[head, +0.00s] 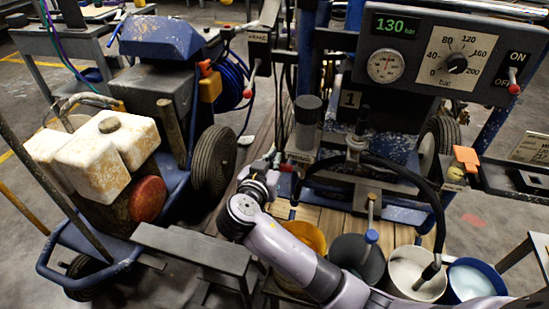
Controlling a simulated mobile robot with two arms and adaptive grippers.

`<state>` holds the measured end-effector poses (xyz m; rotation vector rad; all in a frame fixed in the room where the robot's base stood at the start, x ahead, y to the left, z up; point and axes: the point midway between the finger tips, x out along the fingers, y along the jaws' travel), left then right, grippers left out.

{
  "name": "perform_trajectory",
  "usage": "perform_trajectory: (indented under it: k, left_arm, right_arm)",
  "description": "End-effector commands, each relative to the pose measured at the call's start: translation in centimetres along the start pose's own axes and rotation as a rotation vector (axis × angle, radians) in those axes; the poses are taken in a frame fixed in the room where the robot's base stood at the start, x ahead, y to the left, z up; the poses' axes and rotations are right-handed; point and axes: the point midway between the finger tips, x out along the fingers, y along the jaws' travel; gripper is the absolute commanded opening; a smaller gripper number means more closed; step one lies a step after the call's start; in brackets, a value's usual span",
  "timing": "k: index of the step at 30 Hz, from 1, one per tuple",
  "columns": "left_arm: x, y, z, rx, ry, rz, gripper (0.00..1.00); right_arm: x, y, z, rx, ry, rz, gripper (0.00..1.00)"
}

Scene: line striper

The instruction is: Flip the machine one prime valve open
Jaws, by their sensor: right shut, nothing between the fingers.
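Machine one, marked by a "1" plate (349,99), stands at the right with a grey control panel (450,60). A small red-ended lever (286,167) shows on its left side, below a dark-topped grey cylinder (307,122) and a pale label; it looks like the prime valve handle, though its exact position is hard to tell. My right gripper (275,158) is just left of this lever, shut and empty. It is small and partly hidden by my wrist, so I cannot tell whether it touches the lever. My left gripper is out of view.
Several buckets, including a yellow one (305,236) and a blue one (474,281), stand below the machine. A black hose (400,168) arches over them. A grey bench (195,246) lies left of my arm. A second machine (160,50) with a white tank stands left.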

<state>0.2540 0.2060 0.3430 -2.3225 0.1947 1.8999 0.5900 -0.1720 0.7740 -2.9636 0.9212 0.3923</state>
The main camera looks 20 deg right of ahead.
Motion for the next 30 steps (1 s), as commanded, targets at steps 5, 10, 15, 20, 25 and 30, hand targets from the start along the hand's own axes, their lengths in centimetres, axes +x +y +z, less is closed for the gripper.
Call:
perform_trajectory:
  k: [5,10,15,20,25,30]
  left_arm:
    - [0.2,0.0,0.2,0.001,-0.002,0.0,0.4]
    - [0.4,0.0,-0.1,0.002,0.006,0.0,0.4]
    - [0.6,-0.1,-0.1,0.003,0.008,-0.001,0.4]
    - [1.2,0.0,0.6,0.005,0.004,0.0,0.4]
    - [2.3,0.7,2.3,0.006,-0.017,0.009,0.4]
    - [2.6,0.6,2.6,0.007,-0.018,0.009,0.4]
  right_arm:
    - [0.0,-0.1,0.2,-0.025,-0.002,0.006,0.0]
    - [0.1,-0.3,0.4,-0.056,-0.002,0.014,0.0]
    - [0.1,-0.5,0.8,-0.111,-0.003,0.026,0.0]
    - [0.3,-0.8,1.5,-0.206,-0.004,0.05,0.0]
    - [0.6,-1.2,2.6,-0.353,-0.005,0.087,0.0]
    - [0.9,-1.4,3.8,-0.512,-0.003,0.126,0.0]
